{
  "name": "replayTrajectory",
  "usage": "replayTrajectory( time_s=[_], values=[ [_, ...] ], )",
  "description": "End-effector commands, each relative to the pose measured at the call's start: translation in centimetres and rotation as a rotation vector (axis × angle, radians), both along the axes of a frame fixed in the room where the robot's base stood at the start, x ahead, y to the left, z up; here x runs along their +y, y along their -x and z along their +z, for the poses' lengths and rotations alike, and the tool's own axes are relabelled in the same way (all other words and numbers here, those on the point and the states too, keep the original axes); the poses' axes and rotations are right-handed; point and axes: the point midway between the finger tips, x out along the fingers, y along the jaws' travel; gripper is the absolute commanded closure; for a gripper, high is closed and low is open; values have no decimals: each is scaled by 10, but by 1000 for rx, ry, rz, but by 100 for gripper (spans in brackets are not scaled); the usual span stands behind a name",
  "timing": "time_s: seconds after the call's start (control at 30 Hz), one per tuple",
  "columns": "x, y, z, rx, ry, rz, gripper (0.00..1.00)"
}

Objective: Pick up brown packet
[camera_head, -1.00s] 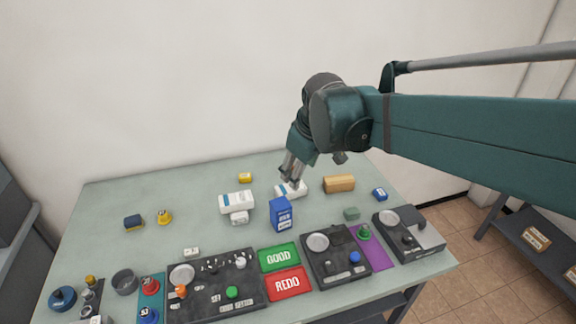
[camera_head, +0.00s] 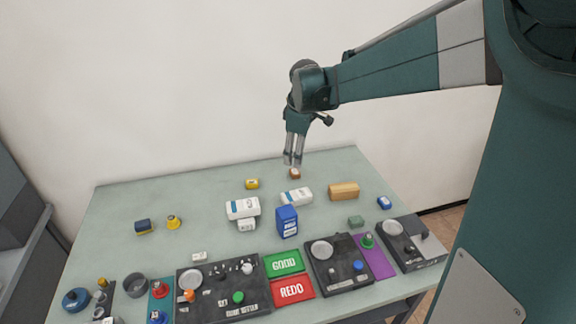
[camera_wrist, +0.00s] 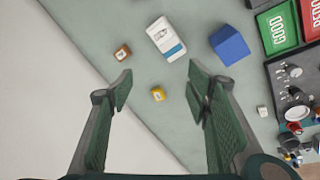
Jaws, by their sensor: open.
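A small brown packet (camera_head: 295,173) with a pale label lies near the back edge of the table, just below my fingertips in the head view. It also shows in the wrist view (camera_wrist: 122,52), beyond the tip of the left finger and not between the fingers. A larger tan-brown box (camera_head: 344,191) lies further right in the head view. My gripper (camera_head: 292,162) points down, open and empty, near the small packet; its fingers (camera_wrist: 160,72) are spread wide in the wrist view. I cannot tell its exact height.
A white box (camera_head: 296,197) and a tall blue box (camera_head: 287,221) stand nearer the front. A small yellow box (camera_head: 252,183) lies to the left. Green (camera_head: 284,263) and red (camera_head: 293,290) trays and control panels fill the front edge. The wall is close behind.

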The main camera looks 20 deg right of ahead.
Motion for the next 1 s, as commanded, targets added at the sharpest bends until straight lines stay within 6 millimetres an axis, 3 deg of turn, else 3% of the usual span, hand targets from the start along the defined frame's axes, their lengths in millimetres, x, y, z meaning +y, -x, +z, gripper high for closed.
replayTrajectory(
  time_s=[0.47,1.0],
  values=[
    [-14,-78,-38,85,41,208,51],
    [-29,-151,-104,177,63,452,51]
  ],
)
